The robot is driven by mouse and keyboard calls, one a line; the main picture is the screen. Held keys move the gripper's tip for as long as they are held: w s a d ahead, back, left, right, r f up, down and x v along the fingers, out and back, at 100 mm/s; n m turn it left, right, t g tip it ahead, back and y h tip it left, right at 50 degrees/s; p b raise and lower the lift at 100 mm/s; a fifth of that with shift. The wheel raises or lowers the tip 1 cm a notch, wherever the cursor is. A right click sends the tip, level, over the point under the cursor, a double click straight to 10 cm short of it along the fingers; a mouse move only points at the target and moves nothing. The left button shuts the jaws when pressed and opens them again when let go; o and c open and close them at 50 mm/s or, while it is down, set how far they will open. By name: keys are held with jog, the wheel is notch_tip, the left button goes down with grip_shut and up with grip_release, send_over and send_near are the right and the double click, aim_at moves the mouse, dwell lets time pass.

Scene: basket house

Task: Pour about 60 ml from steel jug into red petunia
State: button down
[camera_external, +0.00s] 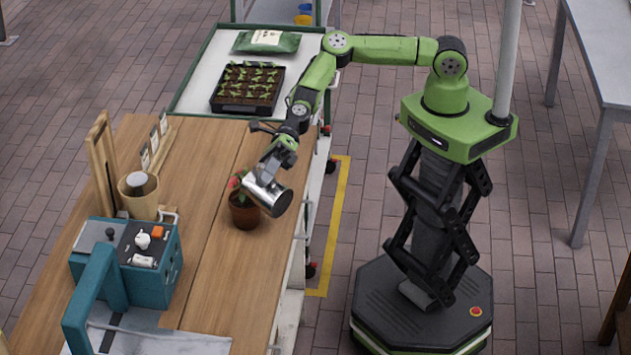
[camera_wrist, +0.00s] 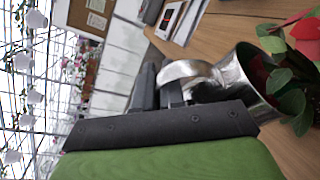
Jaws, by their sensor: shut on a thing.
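The red petunia (camera_external: 236,184) stands in a brown pot (camera_external: 245,215) on the wooden table, partly behind the jug. Its red petals and green leaves (camera_wrist: 292,100) also show at the right of the wrist view. I cannot see any liquid or stream.
A seedling tray (camera_external: 247,88) and green bag (camera_external: 266,42) lie on the white cart behind. Table space in front of the plant is clear.

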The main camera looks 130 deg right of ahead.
aim_at(280, 193)
jog(key=a, duration=0.1)
jog(key=a+f+n+b, duration=0.1)
jog(key=s+a+n+h, duration=0.1)
jog(key=a, duration=0.1)
jog(key=shift+s+f, duration=0.1)
jog(key=shift+f, duration=0.05)
jog(key=f+n, duration=0.1)
jog(key=a+f+n+h, duration=0.1)
jog(key=shift+a+f+n+h, duration=0.3)
jog(key=shift+n, duration=0.1)
jog(key=shift+s+f, duration=0.1)
dwell(1.2)
jog(key=shift+s+a+f+n+h+p, duration=0.1)
jog(key=shift+a+f+n+h+p, duration=0.15)
jog(key=shift+n+p, duration=0.2)
jog(key=shift+s+a+n+h+p, duration=0.1)
jog(key=shift+a+n+h+p, duration=0.05)
jog(key=shift+a+n+p, duration=0.25)
jog(key=a+f+n+h+b, duration=0.1)
jog(key=a+f+n+h, duration=0.2)
jog(key=f, duration=0.7)
jog(key=shift+s+a+n+t+h, duration=0.3)
jog(key=shift+s+a+n, duration=0.15)
jog(key=shift+a+n, duration=0.7)
